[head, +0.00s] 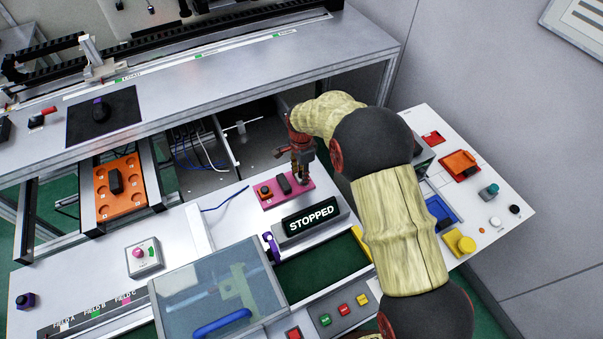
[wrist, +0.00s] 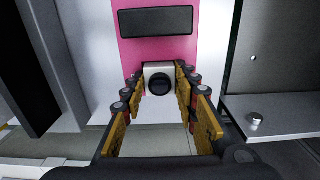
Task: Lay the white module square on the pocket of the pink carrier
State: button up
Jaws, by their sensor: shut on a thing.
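In the wrist view the white module (wrist: 158,69), with a round black lens-like face, is between the fingertips of my gripper (wrist: 159,80). It overlaps the near end of the pink carrier (wrist: 128,52), where a dark rectangle also shows. The pocket is hidden; I cannot tell whether the module touches the carrier.
A grey display reading STOPPED (head: 311,219) stands just in front of the carrier. A clear-lidded box (head: 215,290) is nearer. An orange tray (head: 121,188) is left; a blue tray (head: 440,213) and yellow knob (head: 460,243) are right. The grey machine table (head: 230,75) rises behind.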

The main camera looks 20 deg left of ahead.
jog(key=shift+s+d+f, duration=0.2)
jog(key=shift+f, duration=0.4)
jog(key=o, duration=1.2)
jog(key=shift+f, duration=0.2)
jog(key=shift+o, duration=0.2)
jog(key=shift+r, duration=0.2)
jog(key=shift+w+r, duration=0.1)
jog(key=shift+r, duration=0.3)
notch_tip(320, 180, up, 12)
jog(key=shift+a+f, duration=0.15)
jog(key=shift+f, duration=0.1)
jog(key=shift+w, duration=0.1)
